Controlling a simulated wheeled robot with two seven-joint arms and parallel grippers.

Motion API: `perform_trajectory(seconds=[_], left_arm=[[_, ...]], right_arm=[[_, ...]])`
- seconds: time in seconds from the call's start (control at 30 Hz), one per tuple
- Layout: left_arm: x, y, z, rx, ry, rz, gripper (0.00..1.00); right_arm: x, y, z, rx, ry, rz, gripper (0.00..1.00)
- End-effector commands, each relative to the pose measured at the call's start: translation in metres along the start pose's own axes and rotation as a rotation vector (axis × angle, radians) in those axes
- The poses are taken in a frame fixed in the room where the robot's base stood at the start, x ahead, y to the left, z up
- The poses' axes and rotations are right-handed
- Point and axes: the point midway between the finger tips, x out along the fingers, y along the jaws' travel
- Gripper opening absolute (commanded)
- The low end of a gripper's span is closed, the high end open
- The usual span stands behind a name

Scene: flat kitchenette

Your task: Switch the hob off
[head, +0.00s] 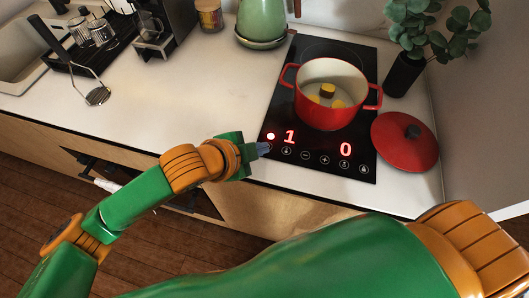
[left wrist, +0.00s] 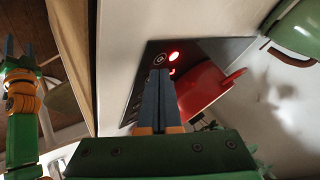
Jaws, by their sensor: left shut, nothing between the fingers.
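The black hob (head: 318,143) is set in the white worktop. Its front panel shows a lit red dot (head: 270,136), a red "1" and a red "0" above a row of touch icons. My left gripper (head: 262,149) is shut and empty, its tips by the left front corner of the hob, close to the leftmost icon. In the left wrist view its shut fingers (left wrist: 159,100) point at the panel, near an icon and the lit red dot (left wrist: 173,56). Contact cannot be told. My right gripper (left wrist: 18,48) shows at the left of that view, fingers apart.
A red pot (head: 331,105) with yellowish pieces stands on the hob. Its red lid (head: 405,140) lies at the right, near a plant (head: 405,70). A green kettle (head: 262,22) is behind. The worktop left of the hob is clear up to the masher (head: 97,95).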

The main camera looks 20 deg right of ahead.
Motion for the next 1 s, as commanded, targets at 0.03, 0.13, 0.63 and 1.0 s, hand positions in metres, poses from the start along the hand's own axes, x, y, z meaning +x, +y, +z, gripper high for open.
perform_trajectory(seconds=[0.03, 0.13, 0.63, 1.0], left_arm=[[0.001, 0.000, 0.000, 0.000, 0.000, 0.000, 0.00], [0.006, -0.003, 0.001, 0.001, -0.001, 0.000, 0.00], [0.025, -0.015, 0.000, 0.000, 0.000, 0.000, 0.00], [0.026, -0.014, 0.001, 0.000, 0.000, 0.000, 0.00]], right_arm=[[0.000, 0.000, 0.000, 0.000, 0.000, 0.000, 0.50], [0.003, 0.000, 0.000, 0.000, 0.000, 0.000, 0.50], [0.009, 0.000, 0.001, 0.000, 0.000, 0.000, 0.50], [0.009, 0.001, 0.001, 0.000, 0.000, 0.002, 0.50]])
